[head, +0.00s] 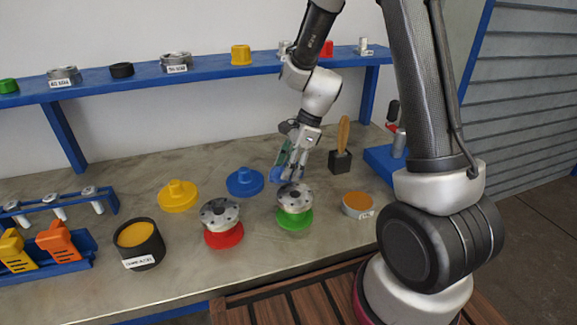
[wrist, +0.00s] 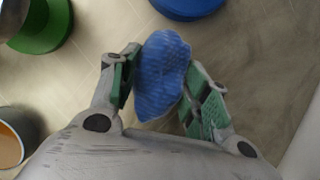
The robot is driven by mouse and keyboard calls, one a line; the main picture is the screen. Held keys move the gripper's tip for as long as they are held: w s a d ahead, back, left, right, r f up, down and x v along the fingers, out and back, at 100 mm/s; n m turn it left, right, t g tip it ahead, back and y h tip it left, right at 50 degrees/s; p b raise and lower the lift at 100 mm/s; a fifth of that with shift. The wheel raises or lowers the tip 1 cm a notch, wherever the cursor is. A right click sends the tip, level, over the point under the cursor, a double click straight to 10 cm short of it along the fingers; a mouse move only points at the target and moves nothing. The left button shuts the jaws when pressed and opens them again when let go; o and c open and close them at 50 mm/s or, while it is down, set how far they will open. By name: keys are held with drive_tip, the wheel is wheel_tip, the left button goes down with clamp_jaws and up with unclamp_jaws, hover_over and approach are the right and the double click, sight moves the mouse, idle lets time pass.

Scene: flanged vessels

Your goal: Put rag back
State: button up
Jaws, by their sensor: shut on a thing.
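A blue rag (wrist: 161,76) shows in the wrist view, bunched between the green pads of my gripper (wrist: 160,88). The gripper is shut on it and holds it over the bench. In the head view my gripper (head: 290,172) hangs behind the green-based flanged vessel (head: 295,207) and to the right of the blue flanged cap (head: 244,182). The rag is mostly hidden by the fingers there; a bit of blue shows at them. I cannot tell exactly how high it is above the bench.
A red-based vessel (head: 221,222), a yellow cap (head: 178,196) and a black tub (head: 139,243) stand to the left. A brush in a black holder (head: 340,162) and an orange-filled tin (head: 357,205) are to the right. A blue shelf (head: 215,71) runs behind. The bench (head: 115,175) is bare at back left.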

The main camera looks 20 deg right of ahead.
drive_tip(key=o, duration=1)
drive_tip(key=shift+f, duration=0.1)
drive_tip(key=v, duration=1.1)
drive_tip(key=s+d+r+n+t+h, duration=0.1)
drive_tip(key=s+d+r+n, duration=0.2)
drive_tip(key=s+n, duration=0.3)
drive_tip(key=s+d+r+n+t+h, duration=0.1)
drive_tip(key=s+d+r+n+h, duration=0.1)
drive_tip(key=s+r+n, duration=0.3)
drive_tip(key=s+d+r+n+t+h, duration=0.1)
drive_tip(key=s+d+r+n+t, duration=0.1)
drive_tip(key=s+d+r+n, duration=0.2)
drive_tip(key=shift+s+d+r+n+h, duration=0.15)
drive_tip(key=shift+s+n, duration=0.35)
drive_tip(key=shift+s, duration=0.75)
drive_tip(key=shift+s+d+f+n+h, duration=0.15)
drive_tip(key=shift+s+n, duration=0.35)
drive_tip(key=shift+s, duration=0.75)
drive_tip(key=shift+s+d+r+n, duration=0.2)
drive_tip(key=shift+s+n, duration=0.3)
drive_tip(key=shift+s, duration=0.75)
